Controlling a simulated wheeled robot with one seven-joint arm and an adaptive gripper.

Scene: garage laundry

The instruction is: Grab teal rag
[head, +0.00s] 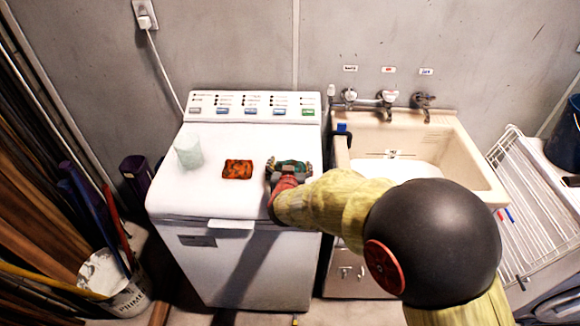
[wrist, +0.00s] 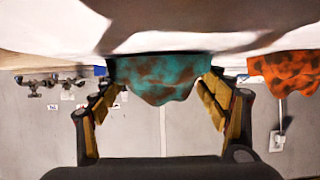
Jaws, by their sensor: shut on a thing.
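The teal rag (wrist: 158,78), mottled with brown, lies between the two fingers of my gripper (wrist: 161,98) in the wrist view. Its sides meet the fingertips, so my gripper is shut on it with the fingers still apart by the rag's width. In the head view the teal rag (head: 291,164) is a small patch at my gripper (head: 289,172), partly covered by it, at the right side of the white washer top (head: 210,198). I cannot tell whether the rag is clear of the top.
An orange spotted rag (head: 237,169) lies just left of my gripper; it also shows in the wrist view (wrist: 288,70). A sink (head: 470,150) with taps is on the right. The front left of the washer top is clear.

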